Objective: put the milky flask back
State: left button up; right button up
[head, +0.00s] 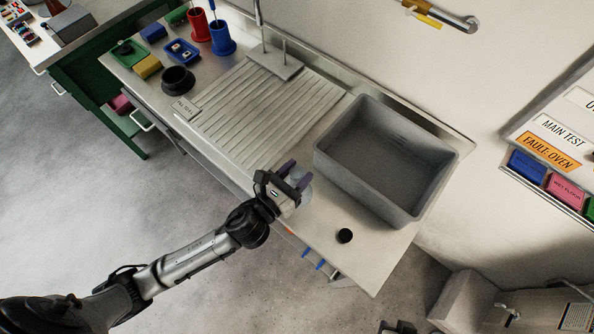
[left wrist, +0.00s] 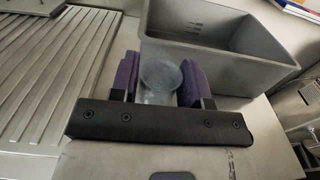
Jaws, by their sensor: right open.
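A translucent, pale grey flask (head: 304,184) is at the front of the steel counter, left of the grey basin. It also shows in the left wrist view (left wrist: 160,76), its round mouth facing the camera. My left gripper (head: 289,180) has its purple fingers on both sides of the flask and appears shut on it. The gripper hides the flask's lower part, so I cannot tell whether it touches the counter. Only a dark bit of my right gripper (head: 398,327) shows at the bottom edge of the head view, with the jaws open and nothing visible in them.
The grey basin (head: 428,190) has high walls right of the flask. A small black round piece (head: 345,236) sits on bare counter in front of it. A ribbed drainboard (head: 258,112) lies to the left, with a wide black ring (head: 178,79), cups and trays beyond.

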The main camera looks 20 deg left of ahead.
pick_arm(q)
jog(key=o, duration=0.3)
jog(key=shift+r, duration=0.15)
jog(key=v, duration=1.2)
jog(key=shift+a, duration=0.1)
